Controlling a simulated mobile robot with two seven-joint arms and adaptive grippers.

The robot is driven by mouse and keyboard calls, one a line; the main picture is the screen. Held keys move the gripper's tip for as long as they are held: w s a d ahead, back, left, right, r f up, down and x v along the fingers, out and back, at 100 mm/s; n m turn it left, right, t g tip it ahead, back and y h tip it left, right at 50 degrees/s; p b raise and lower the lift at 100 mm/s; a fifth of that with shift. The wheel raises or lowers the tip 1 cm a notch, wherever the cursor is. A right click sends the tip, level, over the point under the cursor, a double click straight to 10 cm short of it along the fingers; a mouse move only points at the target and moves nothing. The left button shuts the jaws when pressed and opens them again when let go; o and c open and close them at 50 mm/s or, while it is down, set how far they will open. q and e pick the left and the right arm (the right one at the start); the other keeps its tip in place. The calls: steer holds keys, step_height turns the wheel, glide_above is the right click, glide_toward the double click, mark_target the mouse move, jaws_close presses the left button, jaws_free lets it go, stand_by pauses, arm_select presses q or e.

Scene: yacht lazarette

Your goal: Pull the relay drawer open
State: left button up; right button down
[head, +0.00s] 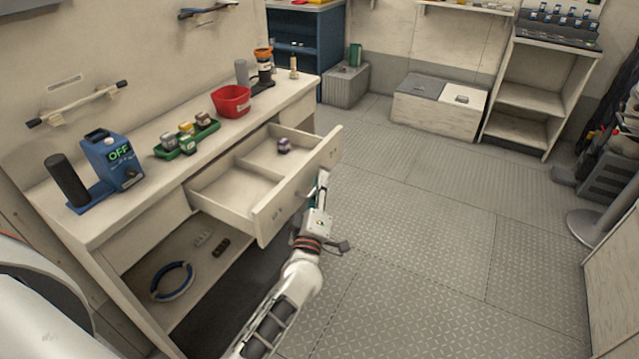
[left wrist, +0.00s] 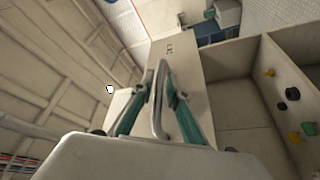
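The relay drawer (head: 262,217) is a pale wooden drawer in the workbench. It stands pulled well out, with its divided inside showing and one small purple-dark block (head: 284,146) in it. My left gripper (head: 322,184) is at the outer side of the drawer front, right of its middle. In the left wrist view, the teal-sided fingers (left wrist: 158,88) close in on both sides of a grey bar handle (left wrist: 158,105) on the pale drawer front (left wrist: 177,62). In the head view, the gripper hides most of this handle. My right gripper is in neither view.
The workbench top (head: 105,215) holds a blue device reading OFF (head: 113,160), a green tray (head: 187,138) of small blocks and a red bin (head: 231,101). A lower shelf carries a blue ring (head: 172,281). The metal floor (head: 430,230) right of the drawer is clear.

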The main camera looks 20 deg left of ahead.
arm_select(q)
steer(key=v, duration=1.2)
steer(key=shift+s+d, duration=0.1)
steer(key=shift+d, duration=0.05)
